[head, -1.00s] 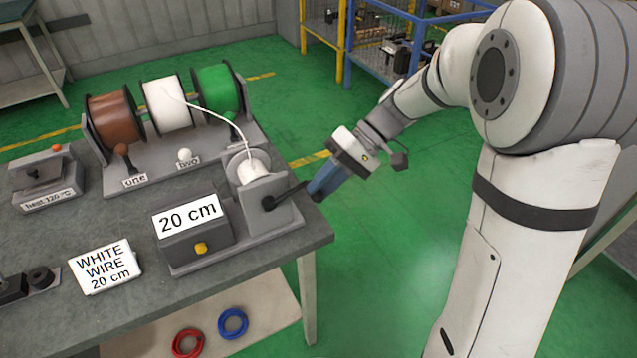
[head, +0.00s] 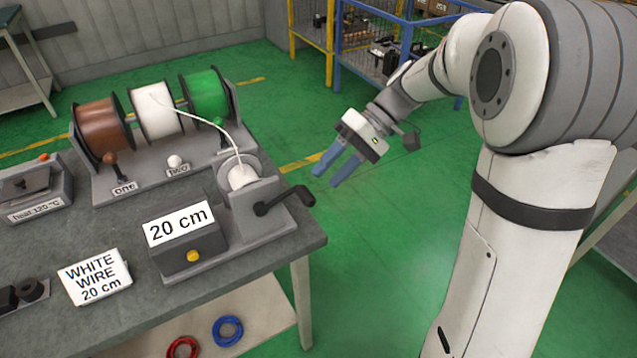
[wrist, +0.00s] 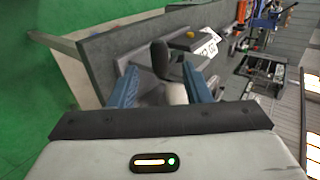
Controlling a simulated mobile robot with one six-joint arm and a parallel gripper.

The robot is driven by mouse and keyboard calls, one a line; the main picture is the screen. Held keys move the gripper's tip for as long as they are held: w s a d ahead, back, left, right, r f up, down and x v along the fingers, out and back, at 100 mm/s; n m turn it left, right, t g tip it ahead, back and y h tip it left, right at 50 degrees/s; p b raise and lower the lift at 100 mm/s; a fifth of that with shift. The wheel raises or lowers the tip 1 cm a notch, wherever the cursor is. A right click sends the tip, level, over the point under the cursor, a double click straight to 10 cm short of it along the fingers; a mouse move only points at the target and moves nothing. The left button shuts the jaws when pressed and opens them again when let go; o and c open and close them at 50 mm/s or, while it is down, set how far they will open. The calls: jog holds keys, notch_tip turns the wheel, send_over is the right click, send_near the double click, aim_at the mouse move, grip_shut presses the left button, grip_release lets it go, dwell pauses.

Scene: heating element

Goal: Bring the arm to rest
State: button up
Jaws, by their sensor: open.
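My gripper (head: 334,169) is open and empty, with two blue fingers, in the air to the right of the workbench (head: 310,240) in the head view. It is apart from the black crank handle (head: 285,201) of the wire winder (head: 262,210), a short gap up and to the right of the knob. In the wrist view the blue fingers (wrist: 158,85) are spread, with the bench and winder beyond them. White wire runs from the white spool (head: 157,111) to the winder's small drum (head: 241,175).
A brown spool (head: 103,125) and a green spool (head: 206,95) flank the white one. A "20 cm" box (head: 181,236) and a "WHITE WIRE 20 cm" card (head: 95,277) stand on the bench. The green floor (head: 390,260) right of the bench is clear.

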jog(key=v, duration=0.2)
jog(key=shift+w+d+r, duration=0.15)
jog(key=shift+d, duration=0.05)
dwell(0.4)
jog(key=s+d+f+m+t+h+p, duration=0.1)
jog(key=s+d+f+m+t+h, duration=0.1)
jog(key=s+d+m+t+h, duration=0.4)
jog(key=s+d+t+h, duration=0.1)
jog(key=s+d+h, duration=0.1)
jog(key=s+d, duration=0.3)
jog(key=shift+s+d+f+p, duration=0.25)
jog(key=shift+s+f+p, duration=0.05)
jog(key=shift+s, duration=1.15)
jog(key=shift+s+d+f+t+h, duration=0.15)
jog(key=shift+s+d+t+h, duration=0.15)
jog(key=shift+d+t, duration=0.15)
jog(key=shift+c, duration=0.4)
jog(key=shift+w, duration=0.1)
jog(key=shift+c, duration=0.4)
jog(key=shift+a, duration=0.15)
